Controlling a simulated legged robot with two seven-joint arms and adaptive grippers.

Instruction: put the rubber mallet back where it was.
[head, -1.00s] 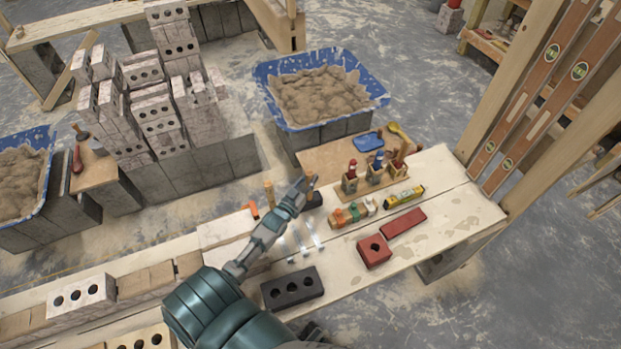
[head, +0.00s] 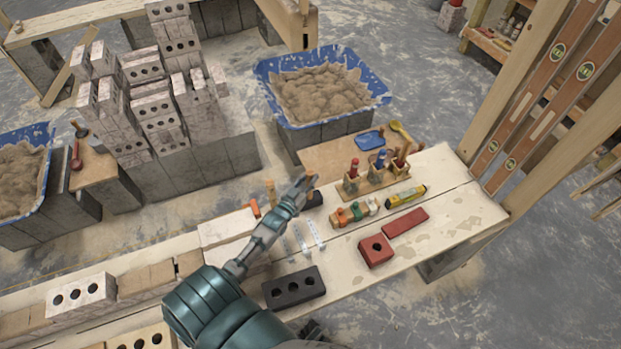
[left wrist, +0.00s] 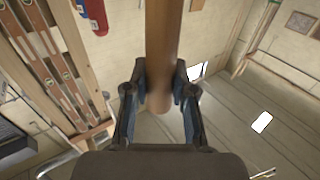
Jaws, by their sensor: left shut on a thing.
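My left gripper (head: 303,186) is over the back edge of the plank bench, shut on the wooden handle of the rubber mallet. In the left wrist view the brown handle (left wrist: 163,45) runs down from the top edge between the two fingers (left wrist: 160,95), its rounded end showing just past them. A black block (head: 314,199), which looks like the mallet's head, shows right beside the fingers in the head view. I cannot tell whether it touches the bench. The mallet's head is outside the left wrist view.
A blue mortar tub (head: 322,88) stands behind. Bare planks show at the bench's right end.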

